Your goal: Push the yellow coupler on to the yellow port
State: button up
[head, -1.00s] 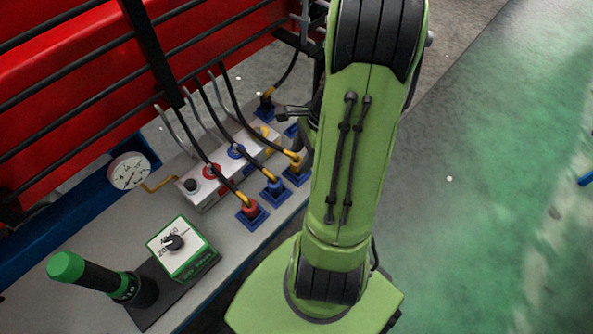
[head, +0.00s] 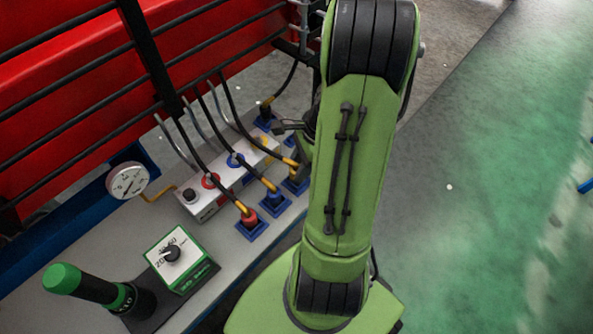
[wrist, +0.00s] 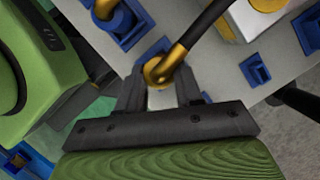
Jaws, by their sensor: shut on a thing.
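In the wrist view my gripper (wrist: 160,84) is shut on the yellow coupler (wrist: 163,70), with a dark finger on each side below its brass elbow and black hose. Blue dock edges show around the coupler; I cannot tell whether it still sits fully in the dock. In the head view its brass hose end (head: 290,162) shows just left of my green arm, which hides the gripper and most of the coupler. The yellow port (head: 263,141) is on the white valve box, up and left of the coupler. Part of it shows at the wrist view's top edge (wrist: 268,4).
Red (head: 249,219) and blue (head: 272,196) couplers sit in blue docks along the bench. Hoses arch over the white box (head: 205,205). A pressure gauge (head: 127,182), a dial box (head: 175,255) and a green-topped lever (head: 63,279) stand nearer. Open floor lies right.

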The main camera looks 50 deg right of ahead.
aim_at(293, 163)
jog(key=shift+r+p, duration=2.05)
jog(key=shift+r, duration=0.25)
jog(key=shift+f, duration=0.1)
jog(key=shift+w+r, duration=0.2)
jog(key=shift+r, duration=0.05)
jog(key=w+r+p, duration=1)
jog(key=w+p, duration=0.3)
jog(key=p, duration=0.1)
notch_tip(293, 163, down, 6)
jog(key=b, duration=0.4)
jog(key=shift+a+f, duration=0.1)
jog(key=shift+f, duration=0.15)
jog(key=shift+f+b, duration=1)
jog(key=shift+f, duration=0.45)
